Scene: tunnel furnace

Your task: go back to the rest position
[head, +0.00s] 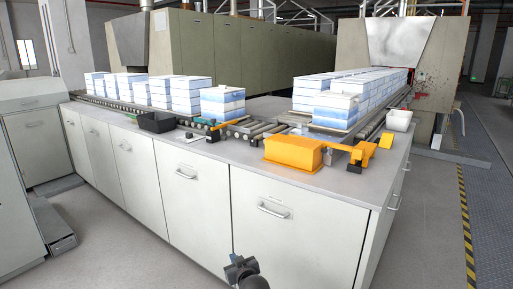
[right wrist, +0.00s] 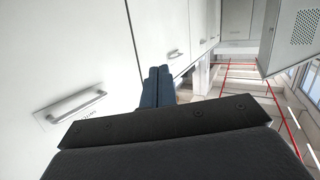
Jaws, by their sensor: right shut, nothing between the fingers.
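My right gripper (head: 240,268) shows at the bottom middle of the head view, low in front of the white cabinet doors and below the counter top (head: 235,165). In the right wrist view its two dark blue fingers (right wrist: 158,88) lie together, shut with nothing between them. They point along the cabinet fronts (right wrist: 75,60). It appears apart from the doors and handles. My left gripper does not show in the head view.
On the counter stand stacks of blue and white blocks (head: 222,103) on rollers, an orange box (head: 293,152), a black tray (head: 156,122) and a white container (head: 398,120). A cabinet handle (head: 273,210) juts out near my right gripper. The floor at the right is open.

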